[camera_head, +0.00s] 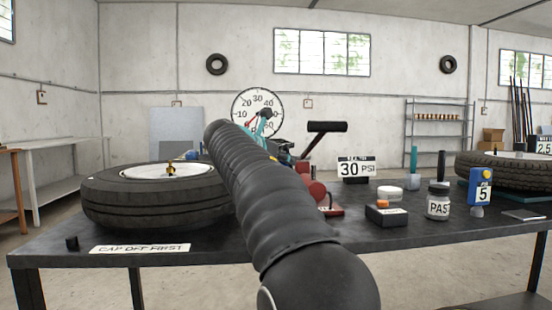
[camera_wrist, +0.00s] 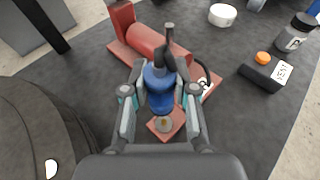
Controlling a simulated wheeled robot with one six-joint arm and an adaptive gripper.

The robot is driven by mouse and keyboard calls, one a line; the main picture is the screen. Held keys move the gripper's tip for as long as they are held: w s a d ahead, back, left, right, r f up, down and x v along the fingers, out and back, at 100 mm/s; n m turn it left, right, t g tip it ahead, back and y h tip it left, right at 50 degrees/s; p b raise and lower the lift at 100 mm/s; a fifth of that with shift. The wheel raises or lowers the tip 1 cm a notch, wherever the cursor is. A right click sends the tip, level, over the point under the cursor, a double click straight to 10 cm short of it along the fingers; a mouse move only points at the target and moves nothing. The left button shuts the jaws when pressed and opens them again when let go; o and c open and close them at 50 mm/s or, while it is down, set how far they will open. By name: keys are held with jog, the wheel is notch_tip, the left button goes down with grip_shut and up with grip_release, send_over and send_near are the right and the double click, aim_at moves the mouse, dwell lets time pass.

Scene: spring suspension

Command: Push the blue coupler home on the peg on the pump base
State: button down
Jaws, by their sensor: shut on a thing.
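The blue coupler (camera_wrist: 159,92) stands roughly upright between the fingers of my gripper (camera_wrist: 160,78) in the wrist view. My gripper is shut on it. A dark hose end rises from the coupler's top. I cannot tell whether coupler and peg touch. In the head view my arm hides the coupler and peg; part of the red pump base (camera_head: 333,211) shows right of the arm.
The red pump cylinder (camera_wrist: 160,45) lies just beyond the coupler. A tyre (camera_head: 150,210) lies at the table's left. A black box with an orange button (camera_head: 386,215), a paste jar (camera_head: 438,202) and a blue gauge (camera_head: 480,188) stand at the right. A large dial (camera_head: 257,108) is behind.

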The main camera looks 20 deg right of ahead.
jog(key=shift+d, duration=0.1)
jog(key=shift+s+r+p, duration=0.1)
jog(key=shift+p, duration=0.2)
jog(key=shift+p, duration=0.3)
jog(key=shift+f+b, duration=1.25)
jog(key=shift+f, duration=1.5)
jog(key=shift+f+b, duration=0.65)
jog(key=shift+f, duration=0.6)
jog(key=c, duration=0.8)
grip_release()
